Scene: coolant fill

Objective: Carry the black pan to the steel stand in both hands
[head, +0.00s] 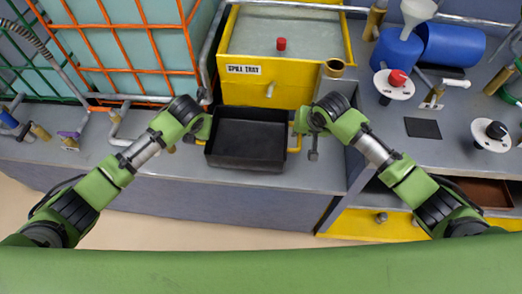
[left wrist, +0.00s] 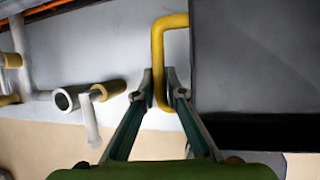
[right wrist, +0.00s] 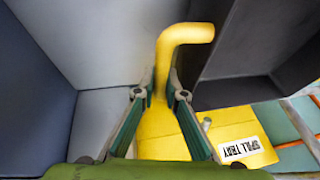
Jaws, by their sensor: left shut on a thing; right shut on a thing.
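The black pan (head: 245,150) is an open, empty rectangular tray at the middle of the grey bench, just in front of the yellow spill tray. It has a yellow handle at each end. My left gripper (head: 205,133) is shut on the left handle, which shows between its fingers in the left wrist view (left wrist: 170,22). My right gripper (head: 298,126) is shut on the right handle, seen in the right wrist view (right wrist: 188,33). The pan looks about level. I cannot tell whether it touches the bench. I cannot make out the steel stand for certain.
The yellow spill tray (head: 262,92) stands right behind the pan. A caged tank (head: 130,50) is at the back left. Pipe fittings (head: 70,140) lie on the left of the bench. Blue containers (head: 450,45) and red and black valve knobs (head: 397,78) are at the right.

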